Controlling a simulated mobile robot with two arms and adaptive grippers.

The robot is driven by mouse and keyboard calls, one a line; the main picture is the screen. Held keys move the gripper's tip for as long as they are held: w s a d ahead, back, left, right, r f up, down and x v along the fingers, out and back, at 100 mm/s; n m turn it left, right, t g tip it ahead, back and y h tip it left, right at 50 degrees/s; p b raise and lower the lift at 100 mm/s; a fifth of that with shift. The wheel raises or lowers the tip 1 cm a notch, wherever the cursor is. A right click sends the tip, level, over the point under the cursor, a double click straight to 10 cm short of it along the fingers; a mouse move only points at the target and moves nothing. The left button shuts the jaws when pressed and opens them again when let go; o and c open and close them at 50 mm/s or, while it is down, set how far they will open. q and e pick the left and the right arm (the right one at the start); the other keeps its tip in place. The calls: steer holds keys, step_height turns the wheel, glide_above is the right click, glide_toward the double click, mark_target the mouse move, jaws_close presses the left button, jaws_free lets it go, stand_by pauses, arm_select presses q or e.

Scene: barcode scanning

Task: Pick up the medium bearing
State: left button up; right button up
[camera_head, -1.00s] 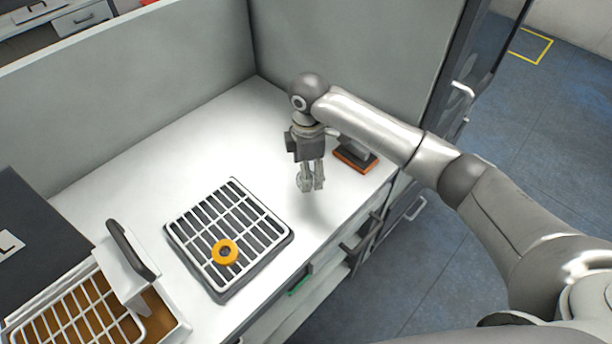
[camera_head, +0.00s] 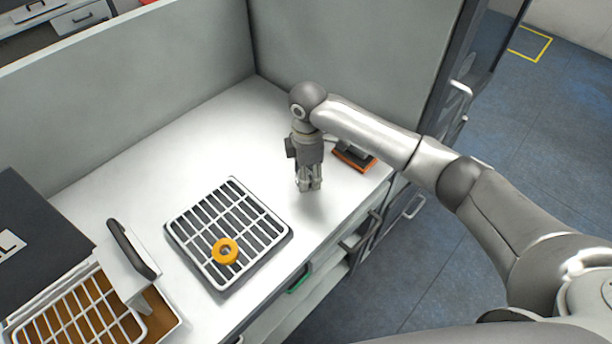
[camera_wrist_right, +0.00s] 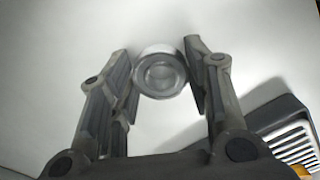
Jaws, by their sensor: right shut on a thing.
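My right gripper (camera_head: 309,184) points straight down over the white table, to the right of the black-and-white rack. In the right wrist view, a round silver bearing (camera_wrist_right: 160,74) lies between the two fingertips, and the gripper is shut on it. In the head view the fingers mostly hide the bearing. Whether it touches the table I cannot tell. My left gripper is not in view.
The rack (camera_head: 277,240) carries an orange ring (camera_head: 225,251). A dark device with an orange base (camera_head: 354,161) stands behind the right gripper. A handled machine (camera_head: 128,262) and a brown tray with a white grid (camera_head: 178,318) are at lower left.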

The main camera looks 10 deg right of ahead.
steer(key=shift+r, duration=0.5)
step_height(320, 180, up, 2)
steer(key=shift+r, duration=0.1)
steer(key=s+a+r+b, duration=0.1)
steer(key=s+a+r, duration=0.4)
steer(key=s+r, duration=0.5)
steer(key=shift+s, duration=1.6)
